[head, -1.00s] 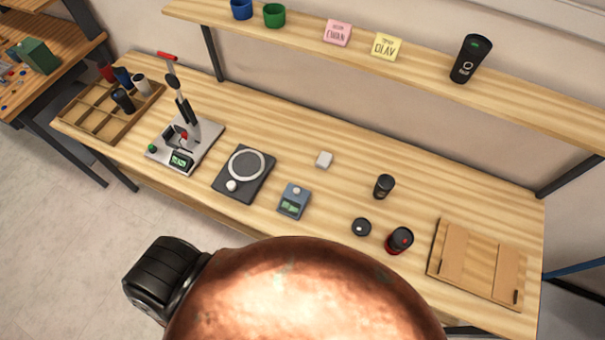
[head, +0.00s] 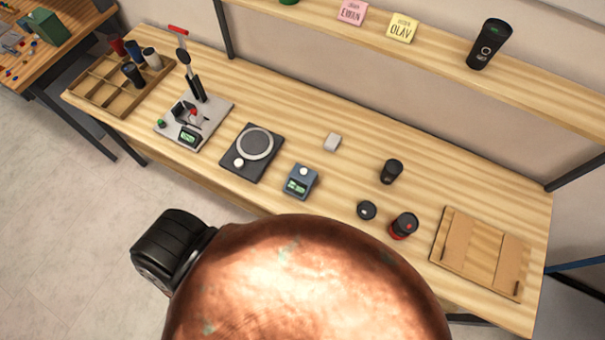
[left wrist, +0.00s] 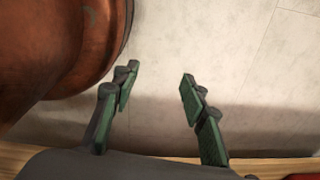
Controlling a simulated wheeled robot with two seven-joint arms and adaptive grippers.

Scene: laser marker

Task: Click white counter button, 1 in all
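A small blue-grey counter (head: 297,188) with a green-lit display sits near the front edge of the workbench, around the middle. Its white button (head: 304,171) is on top, behind the display. A dark plate with a pale ring and a white knob (head: 239,162) lies to the left of the counter. Neither gripper shows in the head view. In the left wrist view my left gripper (left wrist: 160,80) is open and empty, its green-padded fingers wide apart above the pale floor. The counter is not visible in that view.
On the bench (head: 400,140) are a press with a red handle (head: 190,118), a compartment tray (head: 95,87), a white block (head: 332,142), a dark cup (head: 391,172), a black lid (head: 367,210), a red-black cup (head: 404,226) and a wooden board (head: 476,255). A shelf (head: 550,95) overhangs behind.

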